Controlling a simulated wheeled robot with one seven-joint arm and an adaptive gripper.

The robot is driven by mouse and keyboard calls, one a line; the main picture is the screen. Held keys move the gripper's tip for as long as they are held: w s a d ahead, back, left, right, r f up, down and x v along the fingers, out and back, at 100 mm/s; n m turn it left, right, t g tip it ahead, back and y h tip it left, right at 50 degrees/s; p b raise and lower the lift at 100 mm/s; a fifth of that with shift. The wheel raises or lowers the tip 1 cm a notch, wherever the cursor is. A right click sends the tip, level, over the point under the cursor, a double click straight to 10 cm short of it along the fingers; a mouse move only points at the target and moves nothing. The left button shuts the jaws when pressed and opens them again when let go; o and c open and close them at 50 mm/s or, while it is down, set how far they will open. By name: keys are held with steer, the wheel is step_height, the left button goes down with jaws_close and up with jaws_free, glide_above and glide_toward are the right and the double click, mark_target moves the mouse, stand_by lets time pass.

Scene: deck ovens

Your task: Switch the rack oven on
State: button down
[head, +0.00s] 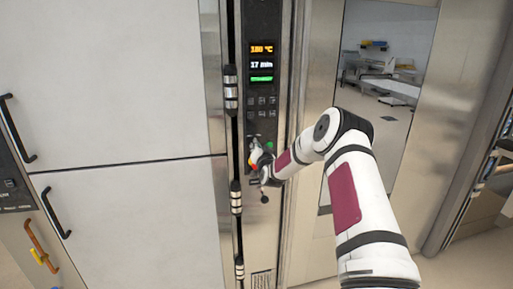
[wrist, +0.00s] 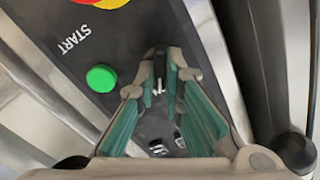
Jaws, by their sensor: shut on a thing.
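The rack oven's dark control panel (head: 263,25) stands upright beside the oven door. Its display (head: 261,63) is lit, with 180 °C, 17 min and a green bar. My gripper (wrist: 160,84) is at the lower panel and shut on a small dark knob (wrist: 158,88) with a white mark. The fingertips hide most of the knob. The green START button (wrist: 101,78) is left of the fingers in the wrist view, untouched. A red and yellow control (wrist: 103,3) shows at that view's top edge; in the head view it is partly behind my gripper.
Small keys (head: 262,101) sit under the display. Metal hinges (head: 236,197) run along the panel's left side, by white doors with black handles (head: 55,214). The oven door's glass (head: 385,65) is right of the panel. Floor is visible at the far right.

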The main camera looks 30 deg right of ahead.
stand_by(0.4)
steer(key=c, duration=1.7)
jaws_free()
steer(key=shift+s, duration=0.1)
steer(key=v, duration=1.1)
steer(key=shift+s, duration=0.35)
steer(key=shift+a, duration=0.15)
